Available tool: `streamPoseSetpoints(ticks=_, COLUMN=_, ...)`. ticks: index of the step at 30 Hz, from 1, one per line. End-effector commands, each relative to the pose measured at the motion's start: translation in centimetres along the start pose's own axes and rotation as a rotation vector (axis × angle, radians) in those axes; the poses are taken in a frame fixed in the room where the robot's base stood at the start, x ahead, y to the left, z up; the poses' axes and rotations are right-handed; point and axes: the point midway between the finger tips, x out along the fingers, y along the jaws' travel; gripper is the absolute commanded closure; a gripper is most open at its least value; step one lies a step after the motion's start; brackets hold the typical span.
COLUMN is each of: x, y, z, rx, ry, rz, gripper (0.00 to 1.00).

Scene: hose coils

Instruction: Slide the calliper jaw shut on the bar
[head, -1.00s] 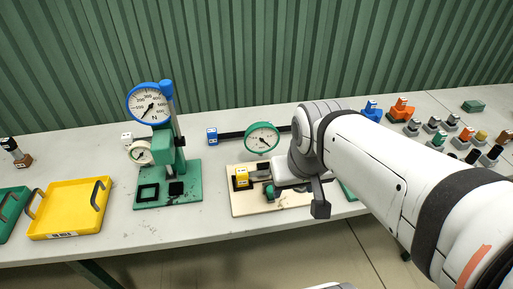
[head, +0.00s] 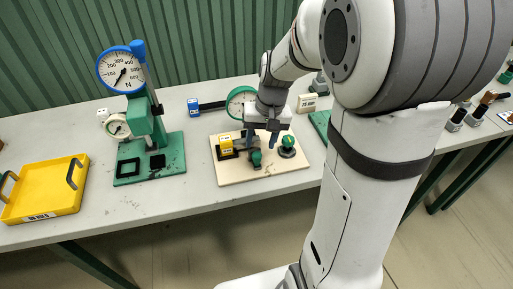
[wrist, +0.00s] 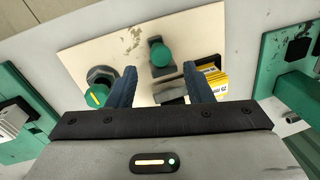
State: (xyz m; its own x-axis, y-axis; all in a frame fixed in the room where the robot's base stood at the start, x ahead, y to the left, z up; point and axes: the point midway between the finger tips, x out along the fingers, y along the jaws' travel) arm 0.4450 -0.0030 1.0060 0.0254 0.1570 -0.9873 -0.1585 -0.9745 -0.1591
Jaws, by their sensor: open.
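A beige board (head: 228,174) lies on the bench with a small calliper-like fixture on it. On it are a yellow labelled block (head: 226,145), dark metal parts, a green knob on a dark slider (head: 256,158), and a second green knob (head: 287,142) on a hex base. My gripper (head: 262,141) points down over the board, open and empty. In the wrist view, my gripper (wrist: 160,68) has its fingers either side of the slider's green knob (wrist: 160,56), apart from it in the picture. The yellow block (wrist: 214,78) is right of the right finger. I cannot tell which part is the bar.
A green-based press with a blue-rimmed force dial (head: 122,70) stands left of the board. A black rail with a blue end block (head: 193,106) and a green-rimmed dial (head: 240,101) lies behind. A yellow tray (head: 45,186) is at far left. The bench front is clear.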

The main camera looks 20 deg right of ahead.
Motion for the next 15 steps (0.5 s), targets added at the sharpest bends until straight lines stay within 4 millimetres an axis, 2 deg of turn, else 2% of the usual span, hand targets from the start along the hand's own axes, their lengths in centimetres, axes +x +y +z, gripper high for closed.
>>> streamPoseSetpoints(ticks=9, x=5.1, y=0.0, z=0.1, rx=-0.001, ry=-0.003, rz=0.001, gripper=0.54)
streamPoseSetpoints(ticks=15, x=6.6, y=0.0, z=0.1, rx=-0.002, ry=-0.001, rz=0.002, gripper=0.54)
